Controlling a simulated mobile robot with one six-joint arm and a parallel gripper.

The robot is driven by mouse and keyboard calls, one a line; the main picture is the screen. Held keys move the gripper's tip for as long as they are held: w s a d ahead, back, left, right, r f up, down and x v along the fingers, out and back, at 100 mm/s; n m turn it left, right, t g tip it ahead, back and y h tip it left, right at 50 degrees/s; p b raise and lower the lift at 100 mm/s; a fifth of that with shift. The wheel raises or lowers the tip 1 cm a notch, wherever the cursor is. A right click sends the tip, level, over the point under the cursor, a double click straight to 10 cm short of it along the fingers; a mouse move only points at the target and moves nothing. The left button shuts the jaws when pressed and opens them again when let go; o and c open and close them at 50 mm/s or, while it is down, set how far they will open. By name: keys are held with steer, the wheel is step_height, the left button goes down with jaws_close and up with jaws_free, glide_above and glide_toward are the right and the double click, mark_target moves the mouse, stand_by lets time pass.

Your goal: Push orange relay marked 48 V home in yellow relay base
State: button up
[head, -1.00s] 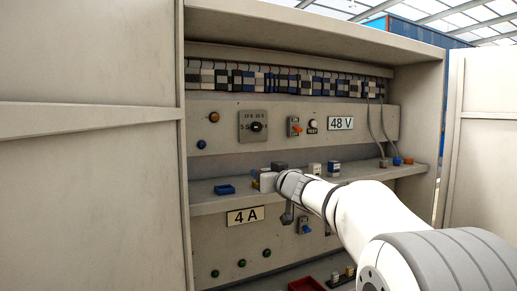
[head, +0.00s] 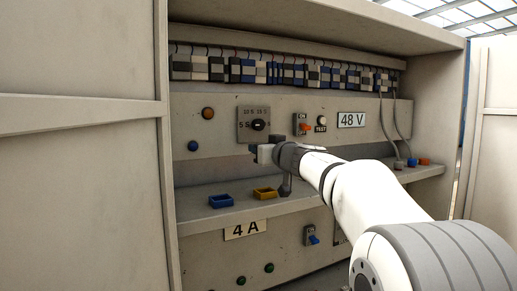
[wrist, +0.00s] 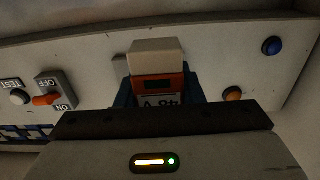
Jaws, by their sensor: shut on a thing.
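The orange relay marked 48 V (wrist: 158,82) has a pale block end and an orange band, and its label shows upside down in the wrist view. My gripper (wrist: 160,98) is shut on it. In the head view my gripper (head: 264,153) is raised above the shelf, and the relay is too small and covered to make out there. The yellow relay base (head: 265,194) sits on the shelf below my gripper in the picture. It is an open tray and looks empty. The relay is apart from it.
A blue base (head: 220,201) sits on the shelf (head: 195,217) left of the yellow one. A panel with a rotary switch (head: 256,125), an orange toggle (head: 303,126) and a 48 V plate (head: 351,120) stands behind. My arm covers the middle of the shelf.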

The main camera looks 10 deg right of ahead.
steer(key=shift+s+r+p, duration=0.1)
steer(key=shift+r+p, duration=0.05)
steer(key=shift+p, duration=0.4)
steer(key=shift+f+b, duration=2.15)
steer(key=shift+f, duration=0.9)
steer(key=shift+p, duration=1)
steer(key=shift+f+b, duration=1)
steer(key=shift+f, duration=0.4)
steer(key=o, duration=1.1)
steer(key=shift+s, duration=0.2)
